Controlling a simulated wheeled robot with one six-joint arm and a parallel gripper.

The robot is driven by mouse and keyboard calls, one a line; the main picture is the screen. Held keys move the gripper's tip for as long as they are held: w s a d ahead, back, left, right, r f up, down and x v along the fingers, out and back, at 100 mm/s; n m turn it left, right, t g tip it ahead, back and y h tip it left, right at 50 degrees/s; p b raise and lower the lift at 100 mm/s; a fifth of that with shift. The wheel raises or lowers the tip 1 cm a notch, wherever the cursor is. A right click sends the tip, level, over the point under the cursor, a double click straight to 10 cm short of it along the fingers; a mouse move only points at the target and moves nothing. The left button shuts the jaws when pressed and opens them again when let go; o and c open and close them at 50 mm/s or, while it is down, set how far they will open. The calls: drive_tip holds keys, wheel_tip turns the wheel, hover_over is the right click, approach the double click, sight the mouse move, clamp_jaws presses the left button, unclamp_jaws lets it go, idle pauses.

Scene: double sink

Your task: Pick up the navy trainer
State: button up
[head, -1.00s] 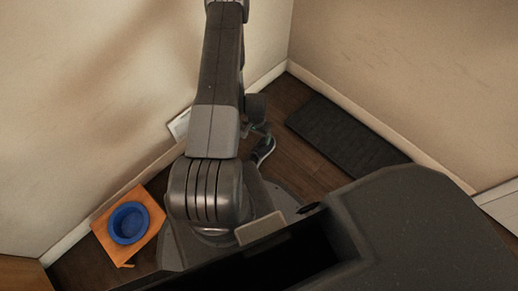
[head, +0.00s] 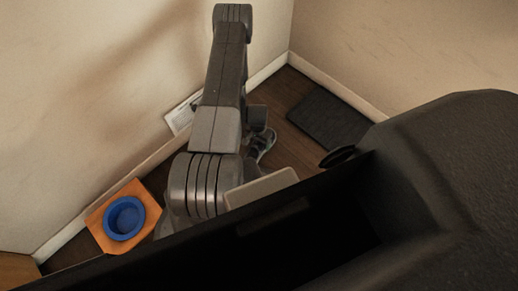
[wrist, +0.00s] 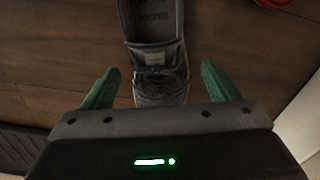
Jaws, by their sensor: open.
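The navy trainer (wrist: 158,55) lies on the wooden floor, seen from above in the wrist view, with its opening towards the top and its laces and toe towards my gripper. My gripper (wrist: 160,68) is open, with one green finger on each side of the trainer's front part. Gaps show between the fingers and the shoe, and the tip of the toe is hidden by the gripper body. In the head view a small part of the trainer (head: 267,143) shows beside my arm, which hides most of it.
A dark mat (head: 327,119) lies right of the trainer in the head view. A blue bowl (head: 125,218) sits on an orange stand (head: 149,198) at left. A white panel (head: 181,117) lies by the left wall. Part of a red object (wrist: 272,2) shows in the wrist view.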

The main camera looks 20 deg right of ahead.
wheel_tip(320, 180, down, 3)
drive_tip(key=shift+f+b, duration=0.1)
drive_tip(key=shift+b, duration=0.3)
drive_tip(key=shift+c, duration=0.2)
drive_tip(key=shift+r, duration=0.2)
drive_tip(key=c, duration=1.2)
